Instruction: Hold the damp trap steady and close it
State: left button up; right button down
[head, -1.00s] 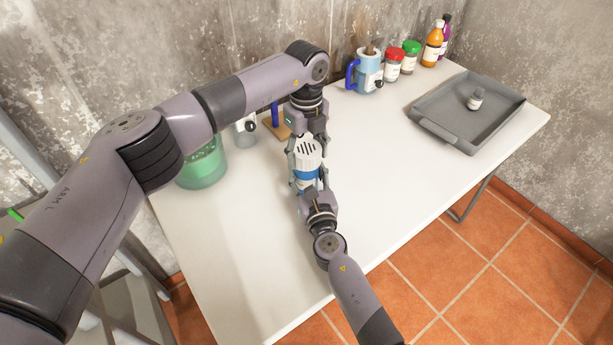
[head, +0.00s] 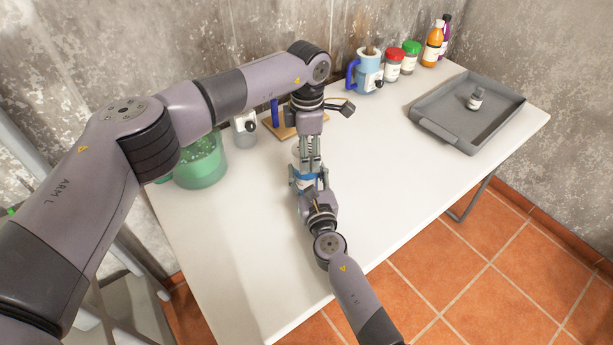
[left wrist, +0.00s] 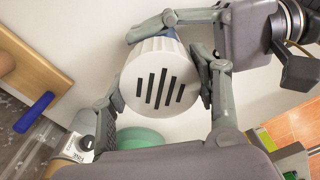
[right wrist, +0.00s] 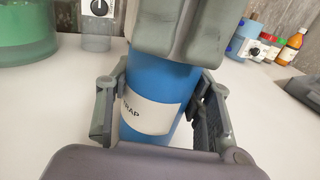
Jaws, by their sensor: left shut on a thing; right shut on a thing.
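The damp trap stands on the white table with a blue body (head: 305,175) and a white slotted lid (left wrist: 160,82). My left gripper (head: 309,158) comes down from above and is shut on the lid, with a finger on either side in the left wrist view. My right gripper (head: 308,187) is shut around the blue body from the near side. In the right wrist view the blue body (right wrist: 160,88) looks upright, with a white label ending in "RAP". My left fingers hide the lid there, so I cannot tell whether it sits tight.
A green tub (head: 203,165), a clear container with a knob (head: 244,130) and a wooden board (head: 285,131) stand behind and left. A blue mug (head: 367,75), jars and bottles line the wall. A grey tray (head: 440,128) holds a small bottle. The right front tabletop is clear.

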pick_arm(q)
jog(key=m, duration=0.5)
jog(key=o, duration=1.3)
jog(key=shift+c, duration=0.2)
pick_arm(e)
jog(key=shift+f, duration=0.1)
pick_arm(q)
jog(key=shift+r, duration=2.25)
